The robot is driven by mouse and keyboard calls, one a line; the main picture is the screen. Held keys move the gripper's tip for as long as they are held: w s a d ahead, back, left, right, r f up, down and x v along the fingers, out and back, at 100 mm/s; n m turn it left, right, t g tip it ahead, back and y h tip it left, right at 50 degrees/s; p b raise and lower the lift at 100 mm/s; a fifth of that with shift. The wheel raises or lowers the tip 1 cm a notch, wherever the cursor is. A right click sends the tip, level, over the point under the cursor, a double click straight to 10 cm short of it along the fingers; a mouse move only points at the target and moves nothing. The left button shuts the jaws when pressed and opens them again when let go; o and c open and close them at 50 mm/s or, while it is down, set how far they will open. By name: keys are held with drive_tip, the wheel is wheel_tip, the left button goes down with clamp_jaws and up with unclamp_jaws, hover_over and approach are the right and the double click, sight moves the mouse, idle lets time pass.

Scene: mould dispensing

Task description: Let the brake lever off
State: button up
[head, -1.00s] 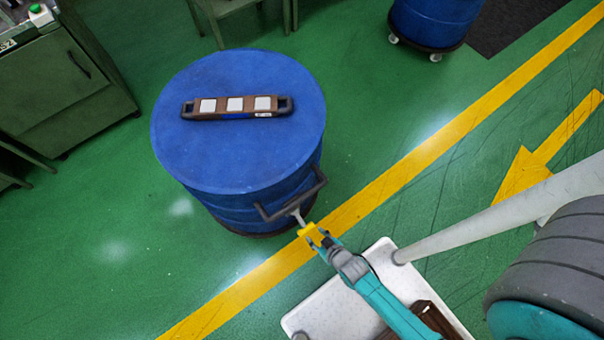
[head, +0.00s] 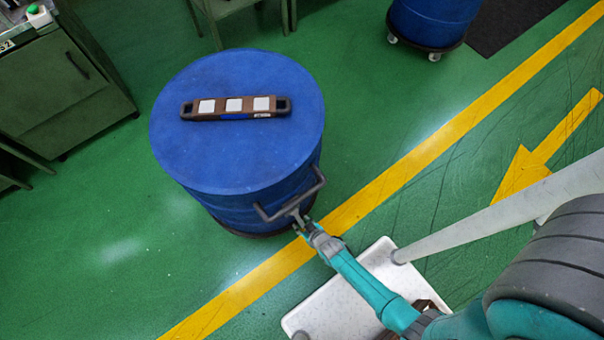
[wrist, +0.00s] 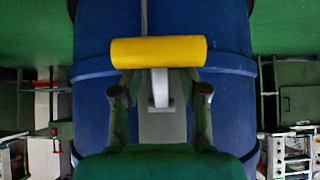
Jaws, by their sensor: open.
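The brake lever shows in the wrist view as a yellow crossbar (wrist: 158,52) on a pale stem, in front of a blue drum (wrist: 232,110). My gripper (wrist: 160,92) is open, with one finger on each side of the stem, just below the yellow bar. I cannot tell whether the fingers touch the bar. My gripper (head: 302,226) is close below that handle and hides the yellow bar there.
A second blue drum (head: 428,22) on castors stands at the back right. A green cabinet (head: 65,85) is at the left. Green floor around the drum is mostly clear.

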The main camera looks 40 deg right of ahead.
drive_tip(key=shift+w+f, duration=0.2)
drive_tip(key=shift+w, duration=0.05)
drive_tip(key=shift+c, duration=0.3)
clamp_jaws()
